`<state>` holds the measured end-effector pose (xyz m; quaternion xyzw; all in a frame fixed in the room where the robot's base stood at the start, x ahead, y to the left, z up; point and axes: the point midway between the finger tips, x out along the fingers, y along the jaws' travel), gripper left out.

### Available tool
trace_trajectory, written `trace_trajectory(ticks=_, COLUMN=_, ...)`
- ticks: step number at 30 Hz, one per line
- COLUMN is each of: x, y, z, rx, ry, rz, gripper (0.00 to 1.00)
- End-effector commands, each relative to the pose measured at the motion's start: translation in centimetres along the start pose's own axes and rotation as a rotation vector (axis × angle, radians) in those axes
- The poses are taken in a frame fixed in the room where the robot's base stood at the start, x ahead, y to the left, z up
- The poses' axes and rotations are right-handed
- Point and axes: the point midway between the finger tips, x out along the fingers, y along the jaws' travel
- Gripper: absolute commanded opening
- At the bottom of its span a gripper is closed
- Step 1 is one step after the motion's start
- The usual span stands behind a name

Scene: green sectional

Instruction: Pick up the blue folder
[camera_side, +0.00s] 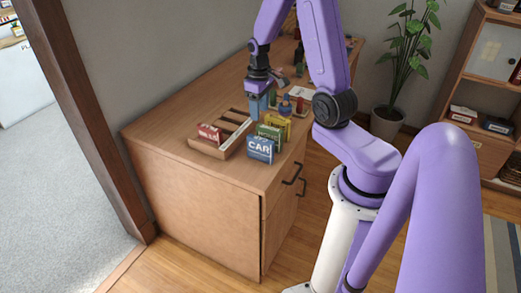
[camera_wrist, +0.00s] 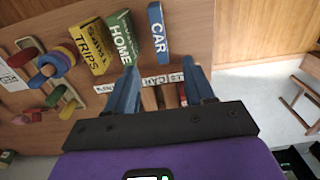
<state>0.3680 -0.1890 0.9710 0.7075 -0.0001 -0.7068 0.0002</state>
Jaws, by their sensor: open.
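The blue folder marked CAR (camera_side: 260,149) stands upright near the front edge of the wooden cabinet top. It also shows at the top of the wrist view (camera_wrist: 158,33), beyond my fingertips. My gripper (camera_side: 257,108) is open, with blue fingers, above the cabinet top and farther back than the blue folder. In the wrist view the two fingers of my gripper (camera_wrist: 160,72) are spread apart and no folder is held between them. The green HOME folder (camera_wrist: 122,36) and yellow TRIPS folder (camera_wrist: 88,46) stand beside the blue one.
A wooden slotted rack (camera_side: 226,148) with a red folder (camera_side: 209,132) in it lies left of the standing folders. Colored rings on a stand (camera_wrist: 58,62) are at the left of the wrist view. A potted plant (camera_side: 388,120) stands beyond the cabinet (camera_side: 190,195).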

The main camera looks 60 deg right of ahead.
Motion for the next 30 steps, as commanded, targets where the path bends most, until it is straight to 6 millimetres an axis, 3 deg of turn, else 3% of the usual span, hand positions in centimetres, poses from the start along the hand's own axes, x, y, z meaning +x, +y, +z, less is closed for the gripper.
trace_trajectory(ticks=21, x=9.8, y=-0.1, z=0.2, rx=0.000, ry=-0.006, rz=-0.003, gripper=0.53)
trace_trajectory(ticks=30, x=12.0, y=0.0, z=0.1, rx=0.000, ry=-0.001, rz=0.000, gripper=0.53)
